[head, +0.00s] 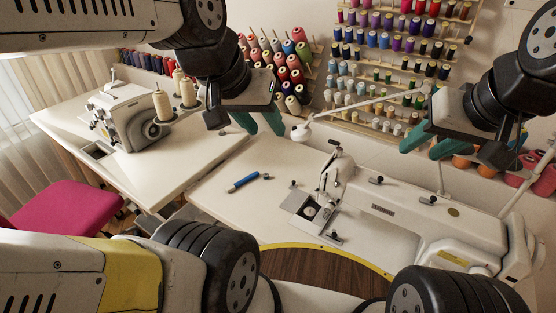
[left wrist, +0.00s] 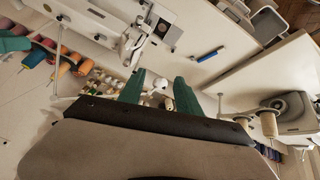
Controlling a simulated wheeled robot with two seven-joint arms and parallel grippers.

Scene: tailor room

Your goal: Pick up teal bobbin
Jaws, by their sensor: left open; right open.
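I cannot single out a teal bobbin for certain. Several pale blue and teal-looking spools (head: 345,68) stand on the wall rack, too small to tell apart. My left gripper (head: 245,119) has green fingers and is open and empty, high above the back of the white tables. It also shows in the left wrist view (left wrist: 160,92), with nothing between its fingers. My right gripper (head: 431,142) is open and appears empty, above the sewing machine at the right. A blue pen-like tool (head: 243,181) lies on the nearer table (head: 270,210), with small dark-topped pieces near it.
A white sewing machine (head: 400,205) takes up the right of the nearer table. Another machine (head: 128,118) and cream thread cones (head: 162,104) stand on the left table (head: 185,160). A pink chair (head: 65,207) is at the left. The nearer table's left part is mostly clear.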

